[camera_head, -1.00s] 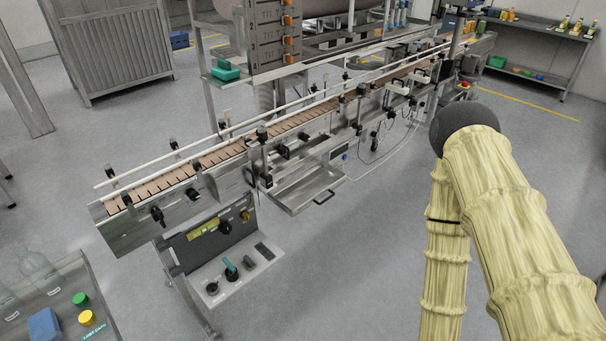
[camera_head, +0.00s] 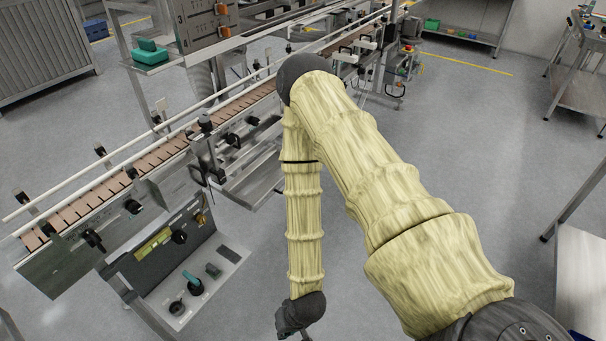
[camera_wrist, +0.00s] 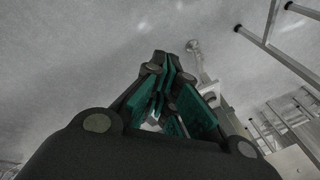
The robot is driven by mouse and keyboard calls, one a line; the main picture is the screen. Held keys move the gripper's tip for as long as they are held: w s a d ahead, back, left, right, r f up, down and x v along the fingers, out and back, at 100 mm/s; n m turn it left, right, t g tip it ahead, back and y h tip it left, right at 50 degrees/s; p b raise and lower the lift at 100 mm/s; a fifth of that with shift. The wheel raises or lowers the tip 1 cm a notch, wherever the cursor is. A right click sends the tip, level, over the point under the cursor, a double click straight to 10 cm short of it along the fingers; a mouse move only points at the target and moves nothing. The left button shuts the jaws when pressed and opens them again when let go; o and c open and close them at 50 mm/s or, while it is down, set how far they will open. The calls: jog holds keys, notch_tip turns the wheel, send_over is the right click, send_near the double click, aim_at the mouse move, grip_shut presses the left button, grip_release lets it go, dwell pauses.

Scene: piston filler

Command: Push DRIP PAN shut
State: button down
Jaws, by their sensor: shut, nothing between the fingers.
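The drip pan (camera_head: 256,186) is a shallow metal tray under the conveyor, in the head view. It sticks out from the machine toward the open floor. My arm covers its right part and its front handle. My gripper (camera_wrist: 162,62) shows in the wrist view, with dark fingers and teal inner pads. It is shut and empty, over grey floor and apart from the pan. In the head view only the dark wrist end shows, low in the picture, in front of the pan; the fingertips cannot be made out there.
The conveyor (camera_head: 120,172) runs diagonally behind the pan. A control panel (camera_head: 190,285) with knobs stands left of my forearm. A bench (camera_head: 583,270) is at the right edge. Metal legs and frames show at the right of the wrist view. Open floor lies right of my arm.

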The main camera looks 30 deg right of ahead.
jog(key=w+f+m+t+b, duration=0.2)
jog(key=w+f+m+b, duration=0.15)
jog(key=w, duration=0.45)
jog(key=w+f+m+t+b, duration=0.2)
jog(key=w+t+b, duration=0.15)
jog(key=w, duration=0.55)
jog(key=w+d+r+m+t+b, duration=0.1)
jog(key=w+d+m+t+b, duration=0.25)
jog(key=w+d+b, duration=0.65)
jog(key=w+d+r+m+t+h+b, duration=0.2)
jog(key=w+d+r+m+h, duration=0.15)
jog(key=d, duration=0.65)
jog(key=w+d+r+m+t+h+b, duration=0.1)
jog(key=w+d+r+m+h+b, duration=0.2)
jog(key=d, duration=0.7)
jog(key=w+d+r+m+t+h+b, duration=0.1)
jog(key=w+d+m+t+h+b, duration=0.3)
jog(key=d, duration=0.6)
jog(key=w+d+g+y, duration=0.1)
jog(key=w+d+g, duration=0.1)
jog(key=w, duration=1.2)
jog(key=shift+d+n, duration=0.25)
jog(key=shift+n, duration=0.1)
